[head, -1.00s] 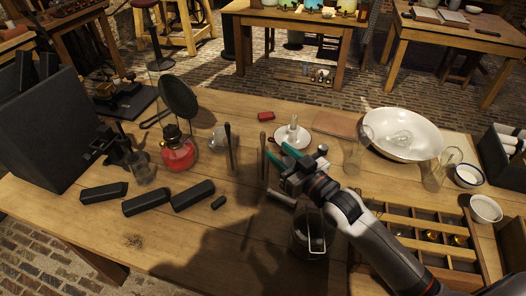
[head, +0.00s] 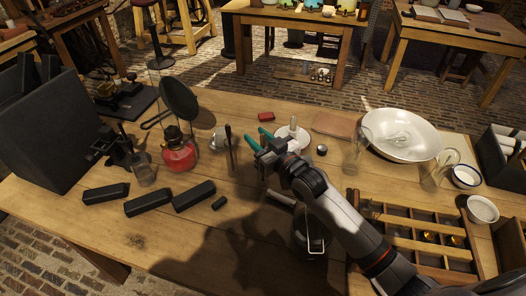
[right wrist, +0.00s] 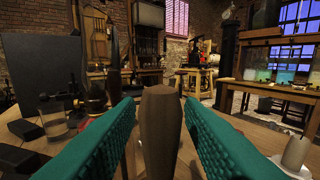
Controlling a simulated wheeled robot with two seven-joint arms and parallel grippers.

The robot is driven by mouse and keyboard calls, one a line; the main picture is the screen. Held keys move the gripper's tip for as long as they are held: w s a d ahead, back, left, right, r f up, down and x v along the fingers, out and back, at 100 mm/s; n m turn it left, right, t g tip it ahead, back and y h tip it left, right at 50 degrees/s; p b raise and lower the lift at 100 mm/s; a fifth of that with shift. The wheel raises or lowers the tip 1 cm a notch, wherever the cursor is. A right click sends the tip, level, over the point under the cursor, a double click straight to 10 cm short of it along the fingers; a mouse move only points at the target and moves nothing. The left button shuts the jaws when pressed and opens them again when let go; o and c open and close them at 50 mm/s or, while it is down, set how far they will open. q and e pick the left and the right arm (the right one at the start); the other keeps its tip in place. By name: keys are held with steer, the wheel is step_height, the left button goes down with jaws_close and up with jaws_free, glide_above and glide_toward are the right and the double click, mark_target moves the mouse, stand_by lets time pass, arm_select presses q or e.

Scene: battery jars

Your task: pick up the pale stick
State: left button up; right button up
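In the head view my right gripper (head: 257,137) hides most of this stick. A darker stick (head: 230,147) stands upright to its left; it also shows in the right wrist view (right wrist: 114,62). My left gripper is not in view.
A white candle-like piece (head: 293,124) stands on a saucer (head: 302,138) just behind the gripper. A red lamp (head: 178,153) and black blocks (head: 147,201) are to the left. A glass jar (head: 302,238) is under my right arm; a divided wooden tray (head: 400,228) is right.

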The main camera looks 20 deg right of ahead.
jaws_close()
